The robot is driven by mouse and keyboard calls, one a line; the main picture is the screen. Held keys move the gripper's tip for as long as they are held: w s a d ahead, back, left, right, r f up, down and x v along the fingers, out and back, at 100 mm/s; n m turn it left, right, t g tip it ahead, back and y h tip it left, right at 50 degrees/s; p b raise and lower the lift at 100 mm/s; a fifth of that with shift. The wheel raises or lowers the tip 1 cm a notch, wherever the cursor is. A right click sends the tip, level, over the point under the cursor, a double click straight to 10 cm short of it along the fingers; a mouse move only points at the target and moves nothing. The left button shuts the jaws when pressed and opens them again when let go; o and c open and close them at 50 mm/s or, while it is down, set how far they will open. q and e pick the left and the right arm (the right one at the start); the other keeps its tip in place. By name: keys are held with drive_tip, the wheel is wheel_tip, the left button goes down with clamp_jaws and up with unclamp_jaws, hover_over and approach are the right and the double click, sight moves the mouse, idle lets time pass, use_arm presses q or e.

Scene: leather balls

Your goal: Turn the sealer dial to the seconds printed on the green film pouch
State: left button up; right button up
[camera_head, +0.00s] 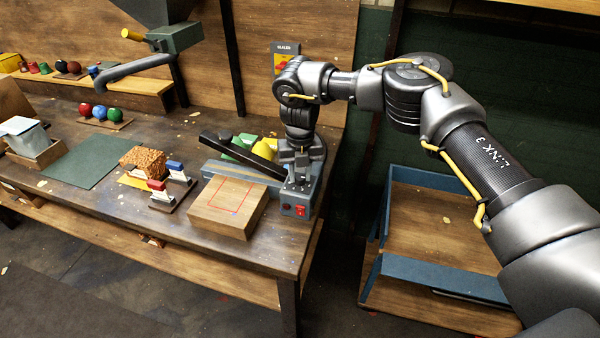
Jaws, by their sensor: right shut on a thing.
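The sealer stands at the bench's right end. It has a long grey bed (232,171), a raised black arm (240,157) and a grey control box (295,211) with a red switch. My right gripper (298,184) points down onto the top of the control box and is shut at the dial's place; the gripper hides the dial and its markings. Green things (238,147) lie behind the black arm, partly covered; I cannot tell whether one is the green film pouch, and no printed seconds are readable. My left gripper is not in view.
A wooden block with a red outline (228,207) sits in front of the sealer. A yellow thing (266,150) lies behind it. A sealer sign (286,57) hangs on the back board. A blue-edged wooden tray (430,215) stands at right. A green mat (88,160) lies left.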

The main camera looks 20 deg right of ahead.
sight(301, 176)
drive_tip(key=m, duration=0.3)
drive_tip(key=m+p, duration=0.1)
drive_tip(key=m, duration=0.1)
drive_tip(key=shift+r+m, duration=0.1)
drive_tip(key=shift+m, duration=0.2)
drive_tip(key=m+p, duration=0.2)
drive_tip(key=m, duration=0.1)
drive_tip(key=shift+p, duration=0.3)
drive_tip(key=shift+m+p, duration=1)
drive_tip(key=shift+m, duration=0.9)
drive_tip(key=o, duration=1)
wheel_tip(301, 176, up, 11)
drive_tip(key=shift+d+f+b, duration=0.1)
drive_tip(key=shift+f+b, duration=0.1)
drive_tip(key=shift+b, duration=0.25)
